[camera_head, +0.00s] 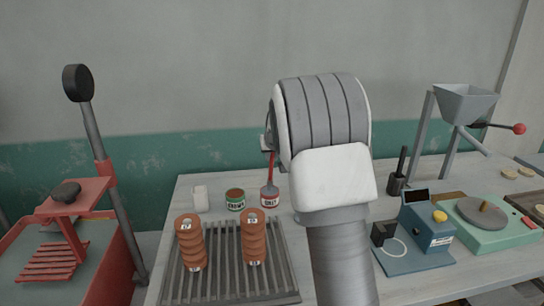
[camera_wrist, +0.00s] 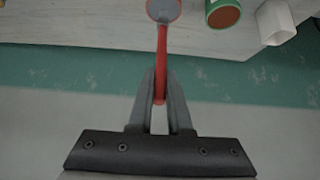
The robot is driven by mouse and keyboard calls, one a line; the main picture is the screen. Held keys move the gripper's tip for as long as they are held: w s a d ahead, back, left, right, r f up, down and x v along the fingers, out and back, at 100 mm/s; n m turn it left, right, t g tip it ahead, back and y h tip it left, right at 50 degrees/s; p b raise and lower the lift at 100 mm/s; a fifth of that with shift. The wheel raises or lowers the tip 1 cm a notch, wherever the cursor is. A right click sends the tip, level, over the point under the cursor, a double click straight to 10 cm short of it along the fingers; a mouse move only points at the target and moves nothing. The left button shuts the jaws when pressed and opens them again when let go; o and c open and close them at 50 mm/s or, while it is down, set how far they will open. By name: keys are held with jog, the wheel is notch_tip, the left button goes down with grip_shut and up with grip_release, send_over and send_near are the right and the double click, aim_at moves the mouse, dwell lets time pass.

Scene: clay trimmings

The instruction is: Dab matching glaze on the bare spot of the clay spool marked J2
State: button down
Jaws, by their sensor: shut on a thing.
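Two orange-brown clay spools, a left one (camera_head: 190,245) and a right one (camera_head: 254,240), stand upright on a slatted rack. Each has a small marked tag on top, too small to read surely, and a pale patch low on its front. A red-handled brush (camera_wrist: 162,45) stands in a red-labelled jar (camera_head: 270,199). My gripper (camera_wrist: 160,88) is shut on the upper end of the handle; its lower end is at the jar, whose rim shows at the top of the wrist view. In the head view my arm mostly hides the gripper.
A green-labelled jar (camera_head: 235,200) and a small white container (camera_head: 200,198) stand left of the brush jar. The slatted rack (camera_head: 288,265) is in front. A blue device (camera_head: 426,228), a green turntable unit (camera_head: 488,216) and a hopper (camera_head: 466,102) stand right. A red lever press (camera_head: 108,215) stands left.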

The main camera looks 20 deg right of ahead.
jog(key=shift+r+p, duration=2.3)
jog(key=shift+r, duration=1.2)
jog(key=shift+f, duration=0.1)
